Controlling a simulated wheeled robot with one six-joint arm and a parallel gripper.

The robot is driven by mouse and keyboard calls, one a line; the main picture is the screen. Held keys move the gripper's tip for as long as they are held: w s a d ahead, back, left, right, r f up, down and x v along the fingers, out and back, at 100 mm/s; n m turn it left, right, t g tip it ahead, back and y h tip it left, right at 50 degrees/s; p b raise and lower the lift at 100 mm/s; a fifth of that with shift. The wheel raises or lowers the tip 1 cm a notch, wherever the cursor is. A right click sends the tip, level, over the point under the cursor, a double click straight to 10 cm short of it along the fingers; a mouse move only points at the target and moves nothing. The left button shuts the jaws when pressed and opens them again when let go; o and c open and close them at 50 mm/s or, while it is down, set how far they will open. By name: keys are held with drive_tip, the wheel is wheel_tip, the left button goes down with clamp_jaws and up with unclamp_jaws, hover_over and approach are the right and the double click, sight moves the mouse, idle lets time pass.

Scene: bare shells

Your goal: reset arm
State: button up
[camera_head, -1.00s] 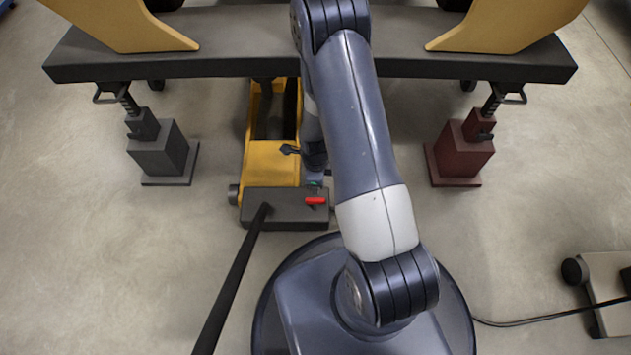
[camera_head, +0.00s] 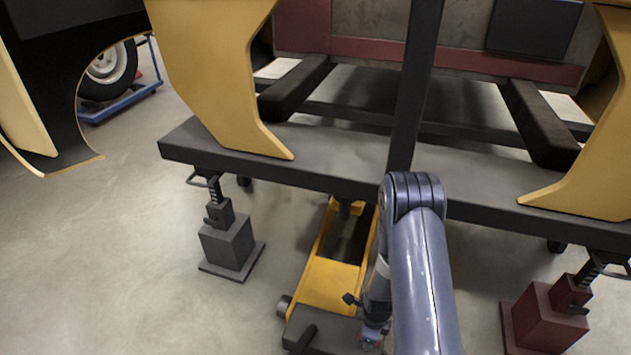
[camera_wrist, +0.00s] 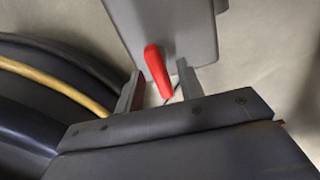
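My gripper (camera_head: 372,336) is low beside the front end of the yellow floor jack (camera_head: 332,282), with my arm coming down on its right. In the wrist view, my gripper (camera_wrist: 160,78) has its two grey fingers apart. A red lever (camera_wrist: 155,68) shows in the gap between them, sticking out from the jack's grey end block (camera_wrist: 185,25). I cannot tell whether the fingers touch the lever. In the head view the lever cannot be made out clearly around my gripper.
A dark platform (camera_head: 300,145) carrying yellow shell panels (camera_head: 215,60) spans above the jack. A grey stand (camera_head: 229,240) is to the left and a dark red stand (camera_head: 545,318) to the right. A wheel on a blue dolly (camera_head: 120,100) is back left. Floor at lower left is clear.

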idle(0.4)
wheel_tip(320, 180, up, 12)
drive_tip(key=f+p, duration=0.1)
drive_tip(key=p, duration=0.4)
wheel_tip(320, 180, down, 11)
drive_tip(key=b, duration=0.5)
drive_tip(key=shift+r, duration=0.1)
drive_tip(key=shift+f, duration=0.2)
drive_tip(key=shift+r+n, duration=0.15)
drive_tip(key=shift+n, duration=0.45)
drive_tip(key=n+p, duration=0.1)
drive_tip(key=n, duration=0.2)
drive_tip(key=shift+n, duration=0.4)
drive_tip(key=n+p, duration=0.1)
drive_tip(key=n, duration=0.4)
drive_tip(key=shift+n+p, duration=0.3)
drive_tip(key=shift+p, duration=0.05)
